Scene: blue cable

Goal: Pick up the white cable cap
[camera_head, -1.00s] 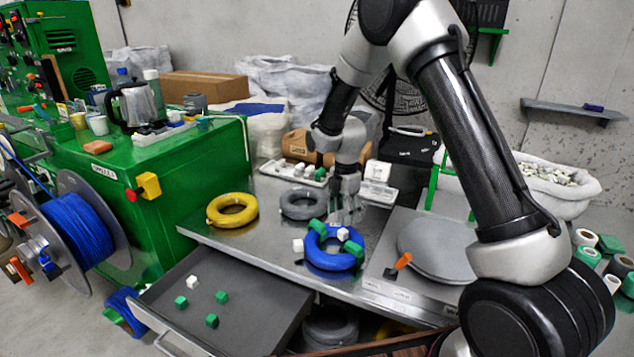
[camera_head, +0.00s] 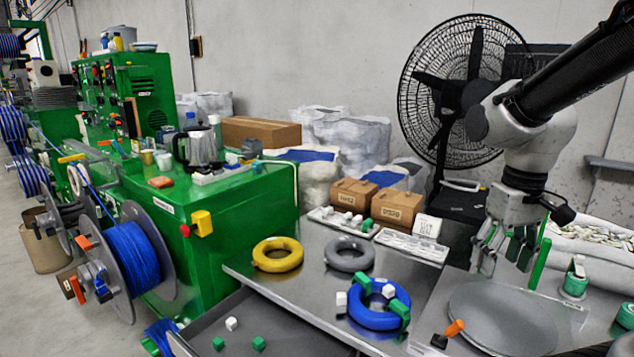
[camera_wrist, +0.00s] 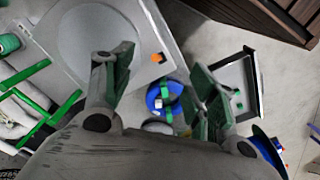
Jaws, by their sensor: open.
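A white cap (camera_head: 388,291) sits on the blue cable coil (camera_head: 373,318), near green caps (camera_head: 400,310). Another white cap (camera_head: 341,299) is at the coil's left side. A third white cap (camera_head: 231,323) lies in the open drawer (camera_head: 293,325) with green ones. I cannot tell which white cap is meant. My gripper (camera_head: 508,262) is open and empty, raised to the right of the coil, by the round grey plate. The wrist view shows its spread fingers (camera_wrist: 162,75), with the blue coil (camera_wrist: 178,97) small below, partly beside the right finger.
A yellow coil (camera_head: 278,254) and a grey coil (camera_head: 349,254) lie behind the blue one. The round plate (camera_head: 502,315) has an orange-handled tool (camera_head: 453,329) at its left. White trays (camera_head: 412,246) and brown boxes (camera_head: 398,206) stand behind.

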